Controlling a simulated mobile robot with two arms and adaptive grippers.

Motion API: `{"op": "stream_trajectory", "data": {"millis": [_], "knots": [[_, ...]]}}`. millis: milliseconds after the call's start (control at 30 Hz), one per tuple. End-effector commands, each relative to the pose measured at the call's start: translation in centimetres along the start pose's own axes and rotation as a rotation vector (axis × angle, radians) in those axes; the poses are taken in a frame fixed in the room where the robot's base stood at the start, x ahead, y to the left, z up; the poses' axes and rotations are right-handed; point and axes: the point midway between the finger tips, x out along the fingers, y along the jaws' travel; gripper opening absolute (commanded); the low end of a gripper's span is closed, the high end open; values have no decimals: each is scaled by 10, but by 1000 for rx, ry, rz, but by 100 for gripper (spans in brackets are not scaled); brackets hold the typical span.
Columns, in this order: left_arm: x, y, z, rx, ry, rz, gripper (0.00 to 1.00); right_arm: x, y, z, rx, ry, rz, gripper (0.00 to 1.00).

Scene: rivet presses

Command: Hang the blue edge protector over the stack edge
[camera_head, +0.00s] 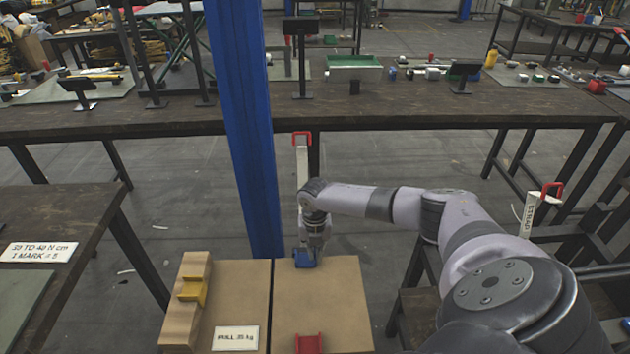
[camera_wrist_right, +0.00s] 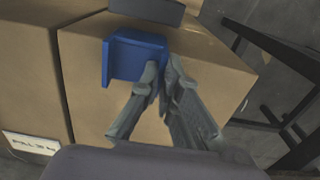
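The blue edge protector (camera_head: 304,259) is at the far edge of the right cardboard box (camera_head: 320,295). In the right wrist view the blue edge protector (camera_wrist_right: 130,60) is an angled piece at the box edge. Whether it rests fully on the box (camera_wrist_right: 95,85) is unclear. My right gripper (camera_head: 316,246) reaches down to it from above. In the right wrist view the fingertips of my right gripper (camera_wrist_right: 162,68) close in on its side, with a bit of blue between them. My left gripper is not in view.
A yellow protector (camera_head: 192,290) sits on a tan block (camera_head: 183,325) at left, and a red one (camera_head: 309,343) at the near box edge. A blue post (camera_head: 245,130) and a red-topped strap (camera_head: 302,165) stand behind.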

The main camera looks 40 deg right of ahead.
Motion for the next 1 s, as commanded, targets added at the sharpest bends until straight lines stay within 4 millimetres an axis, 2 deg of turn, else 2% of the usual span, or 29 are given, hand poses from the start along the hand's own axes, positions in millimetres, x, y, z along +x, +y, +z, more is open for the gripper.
{"op": "stream_trajectory", "data": {"millis": [800,833,1000], "knots": [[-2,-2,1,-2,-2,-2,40,3,0,-2,0,-1,0,0],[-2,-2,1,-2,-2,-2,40,2,0,-2,0,-1,0,6],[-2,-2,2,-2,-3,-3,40,2,0,-2,0,-1,0,18]]}}
